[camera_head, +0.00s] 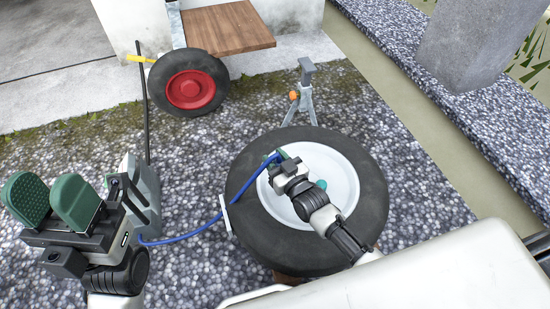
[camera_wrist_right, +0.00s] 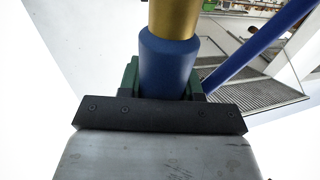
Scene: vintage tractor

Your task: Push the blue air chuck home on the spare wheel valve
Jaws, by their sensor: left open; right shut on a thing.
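The spare wheel (camera_head: 372,185) lies flat, a black tyre around a pale rim (camera_head: 340,165). My right gripper (camera_head: 280,157) is over the far left part of the rim. It is shut on the blue air chuck, whose blue body (camera_wrist_right: 168,68) shows between the green fingers in the right wrist view. A brass-coloured piece (camera_wrist_right: 173,18) extends beyond the blue body. In the head view my gripper mostly hides the chuck. I cannot make out the valve or its contact with the chuck. My left gripper (camera_head: 50,200) is open and empty at the far left.
A blue hose (camera_head: 185,238) runs from the right gripper across the tyre, past a white clip (camera_head: 225,213), to the left. A grey can (camera_head: 147,195) stands beside the left gripper. A metal stand (camera_head: 306,90) and a red-hubbed cart wheel (camera_head: 190,90) are behind.

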